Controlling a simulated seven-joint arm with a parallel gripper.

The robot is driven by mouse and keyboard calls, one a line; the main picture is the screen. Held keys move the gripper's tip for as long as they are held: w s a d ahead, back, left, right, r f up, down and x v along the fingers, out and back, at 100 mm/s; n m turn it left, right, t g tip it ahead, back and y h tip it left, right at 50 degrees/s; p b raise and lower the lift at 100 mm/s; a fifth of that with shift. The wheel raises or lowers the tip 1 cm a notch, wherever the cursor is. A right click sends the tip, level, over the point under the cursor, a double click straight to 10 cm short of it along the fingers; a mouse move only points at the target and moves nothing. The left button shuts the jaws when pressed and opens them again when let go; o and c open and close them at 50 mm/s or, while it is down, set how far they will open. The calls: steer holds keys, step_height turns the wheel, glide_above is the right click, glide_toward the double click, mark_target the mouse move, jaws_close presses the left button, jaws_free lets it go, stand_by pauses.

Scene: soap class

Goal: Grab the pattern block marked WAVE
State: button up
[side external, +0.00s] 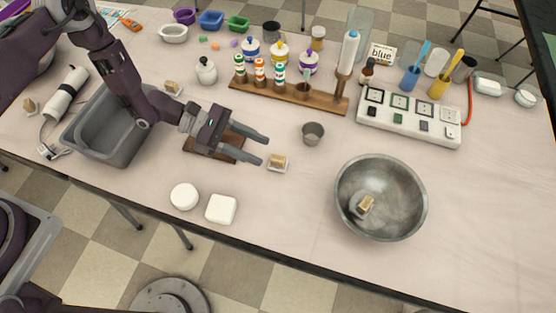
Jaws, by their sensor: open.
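My gripper (263,148) is open, low over the table, with its fingers pointing right. Small tan blocks show in several places, and no marking on them is readable, so I cannot tell which is marked WAVE. One tan block (278,162) sits on a pale base just right of the fingertips, apart from them as far as I can see. Another tan block (366,203) is inside the metal bowl (415,185). A third block (172,87) stands behind my arm, and one more block (30,105) lies at the far left.
A brown board (230,155) lies under my gripper. A grey tub (83,125) is at left, a small metal cup (313,132) behind the nearby block. White pieces (221,209) lie near the front edge. A bottle rack (330,102) and white tray (385,122) stand behind. The right front is clear.

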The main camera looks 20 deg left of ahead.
mark_target(273, 156)
steer(key=x, duration=0.3)
steer(key=f+x, duration=0.1)
steer(key=x, duration=0.2)
steer(key=shift+w+d+f, duration=0.15)
steer(key=shift+w, duration=0.05)
jaws_close()
